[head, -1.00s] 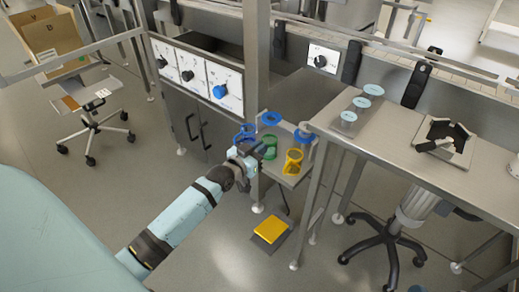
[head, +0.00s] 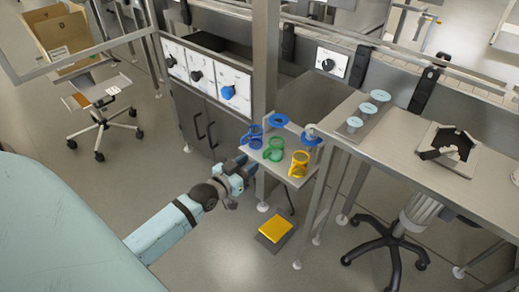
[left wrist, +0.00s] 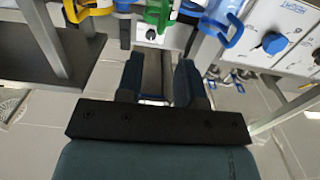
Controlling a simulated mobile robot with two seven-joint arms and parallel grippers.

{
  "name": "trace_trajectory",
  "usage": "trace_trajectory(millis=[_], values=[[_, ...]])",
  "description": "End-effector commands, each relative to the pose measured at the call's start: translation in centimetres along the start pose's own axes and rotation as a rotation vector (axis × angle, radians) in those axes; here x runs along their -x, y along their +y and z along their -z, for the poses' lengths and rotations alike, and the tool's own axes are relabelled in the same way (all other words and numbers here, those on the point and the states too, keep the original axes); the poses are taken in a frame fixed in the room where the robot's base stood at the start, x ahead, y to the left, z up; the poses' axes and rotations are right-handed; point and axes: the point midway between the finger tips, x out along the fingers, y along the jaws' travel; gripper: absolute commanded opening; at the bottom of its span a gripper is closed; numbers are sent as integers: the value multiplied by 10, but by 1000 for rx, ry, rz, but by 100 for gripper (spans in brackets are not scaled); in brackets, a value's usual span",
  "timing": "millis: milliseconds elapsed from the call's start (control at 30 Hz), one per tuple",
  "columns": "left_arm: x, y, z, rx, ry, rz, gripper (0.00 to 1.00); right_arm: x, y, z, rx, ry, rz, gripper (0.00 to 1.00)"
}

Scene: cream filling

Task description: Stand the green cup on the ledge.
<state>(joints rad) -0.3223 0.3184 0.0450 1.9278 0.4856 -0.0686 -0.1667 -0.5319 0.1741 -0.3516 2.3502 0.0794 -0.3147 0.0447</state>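The green cup (head: 274,149) stands upright on a small metal ledge (head: 270,170), between a blue cup (head: 253,137) and a yellow cup (head: 298,165). In the left wrist view the lower part of the green cup (left wrist: 158,15) shows at the top, beyond my fingertips. My left gripper (head: 243,166) is just in front of and below the ledge edge, apart from the green cup. In the left wrist view my left gripper (left wrist: 158,75) has its fingers apart with nothing between them. My right gripper is not in view.
Blue rings (head: 278,119) sit behind the cups. A panel with knobs, including a blue knob (head: 228,92), is to the left. A metal post (head: 265,60) rises behind the ledge. A yellow pedal (head: 275,229) lies on the floor below. A worktable (head: 400,140) is to the right.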

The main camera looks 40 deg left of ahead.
Motion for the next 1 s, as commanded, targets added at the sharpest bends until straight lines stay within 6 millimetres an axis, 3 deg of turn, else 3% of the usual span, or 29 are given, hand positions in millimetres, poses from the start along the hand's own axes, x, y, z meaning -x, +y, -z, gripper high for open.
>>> trace_trajectory(millis=[200,367,433,467,567,700,800,900,1000], values=[[30,0,0,0,-1,0,34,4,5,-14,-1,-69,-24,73],[36,1,0,1,0,-1,34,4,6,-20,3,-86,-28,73],[38,12,0,5,-7,-16,34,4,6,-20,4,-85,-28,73],[40,22,0,9,-14,-30,34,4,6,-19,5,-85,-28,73],[53,79,4,30,-51,-107,34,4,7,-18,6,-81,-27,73],[83,173,26,67,-106,-225,34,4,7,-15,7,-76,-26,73],[104,220,47,91,-132,-279,34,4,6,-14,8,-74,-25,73],[117,244,61,107,-146,-305,34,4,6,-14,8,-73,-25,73],[121,251,66,112,-151,-312,34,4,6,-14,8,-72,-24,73]])
